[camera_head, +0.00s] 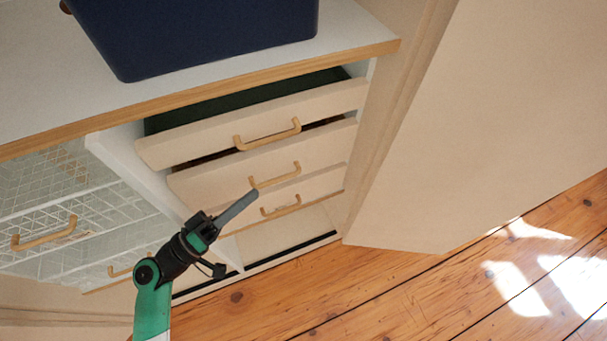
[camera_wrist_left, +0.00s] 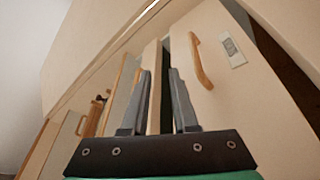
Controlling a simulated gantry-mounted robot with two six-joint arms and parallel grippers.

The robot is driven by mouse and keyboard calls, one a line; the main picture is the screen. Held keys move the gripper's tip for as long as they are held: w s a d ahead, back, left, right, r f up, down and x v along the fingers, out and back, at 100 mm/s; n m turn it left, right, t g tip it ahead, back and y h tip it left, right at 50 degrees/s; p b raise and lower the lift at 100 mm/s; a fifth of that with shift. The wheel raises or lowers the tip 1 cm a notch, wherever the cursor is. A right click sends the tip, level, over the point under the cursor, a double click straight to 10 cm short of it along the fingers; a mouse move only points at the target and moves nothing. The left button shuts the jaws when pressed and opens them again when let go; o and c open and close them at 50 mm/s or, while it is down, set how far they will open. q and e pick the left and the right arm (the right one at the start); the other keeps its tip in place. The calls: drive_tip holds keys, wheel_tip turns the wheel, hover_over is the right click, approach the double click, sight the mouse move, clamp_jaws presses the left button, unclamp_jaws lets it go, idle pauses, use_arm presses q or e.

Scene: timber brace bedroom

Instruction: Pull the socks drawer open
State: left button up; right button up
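Three pale wooden drawers are stacked in the cabinet: a top drawer (camera_head: 205,134), a middle drawer (camera_head: 225,175) and a bottom drawer (camera_head: 325,182). Each has a tan bow handle. I cannot tell which one is the socks drawer. Dark green shows behind the top front, so it stands partly out. My left gripper (camera_head: 250,198) is in front of the lower drawers, near their handles. In the left wrist view its fingers (camera_wrist_left: 160,72) are apart with no handle between them. A tan handle (camera_wrist_left: 198,60) and a small, unreadable label (camera_wrist_left: 233,50) are right of the fingers. My right gripper is out of view.
White wire baskets (camera_head: 75,205) with tan handles are left of the drawers. A navy bin (camera_head: 190,35) stands on the white top (camera_head: 50,100). A large pale panel (camera_head: 450,130) stands at the right. The plank floor (camera_head: 400,290) in front is clear.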

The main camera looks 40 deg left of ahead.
use_arm(q)
drive_tip(key=n+y+b, duration=0.1)
drive_tip(key=y+b, duration=0.1)
approach(277, 179)
drive_tip(key=s+f, duration=0.1)
drive_tip(key=s, duration=0.1)
drive_tip(key=p+x, duration=0.1)
drive_tip(key=x, duration=1.1)
drive_tip(key=shift+a, duration=0.1)
clamp_jaws()
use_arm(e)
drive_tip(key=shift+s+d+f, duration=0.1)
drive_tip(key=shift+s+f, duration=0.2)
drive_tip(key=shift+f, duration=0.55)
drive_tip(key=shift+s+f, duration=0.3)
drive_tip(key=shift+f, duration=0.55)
